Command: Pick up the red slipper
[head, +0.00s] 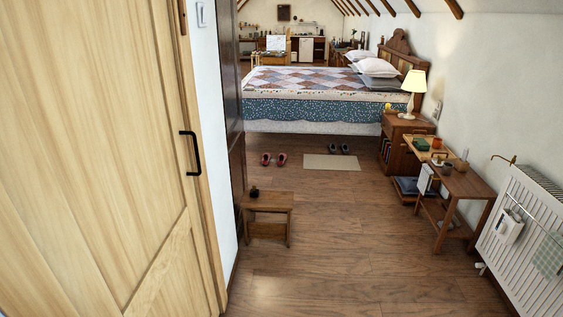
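A pair of red slippers stands on the wooden floor near the foot of the bed, left of a small beige rug. The left red slipper (266,159) and the right red slipper (282,159) are side by side with a small gap. They look small and far off from me. Neither of my grippers shows in the head view.
A wooden door (100,170) with a black handle fills the left. A small stool (267,210) stands by the wall, before the slippers. Dark slippers (338,149) lie by the rug (331,163). Side tables (468,186) and a radiator (530,235) line the right. The middle floor is clear.

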